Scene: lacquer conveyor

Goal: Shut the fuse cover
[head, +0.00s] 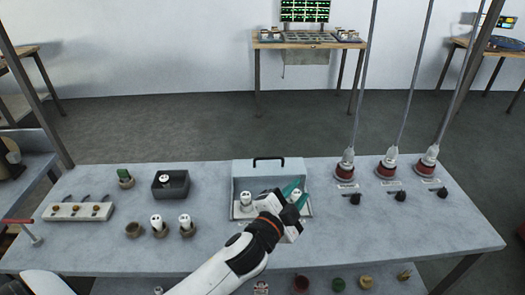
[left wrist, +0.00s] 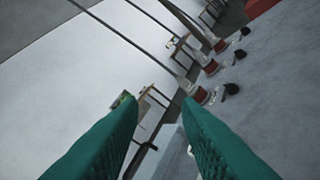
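The fuse cover (head: 270,166) is a pale grey lid with a black handle (head: 268,159) along its far edge. It stands raised at the back of an open fuse box (head: 271,214) on the workbench. White fuses (head: 246,200) sit inside the box. My left gripper (head: 297,193) has teal fingers and is over the right part of the box, in front of the cover, hiding part of the interior. In the left wrist view its fingers (left wrist: 160,108) are apart with nothing held between them. My right gripper is not in view.
Three red-based lamps or plugs on cables (head: 386,168) stand right of the box, with black switches (head: 400,194) before them. A dark box (head: 171,184) and several fuses in round holders (head: 157,225) are to the left. The bench front right is clear.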

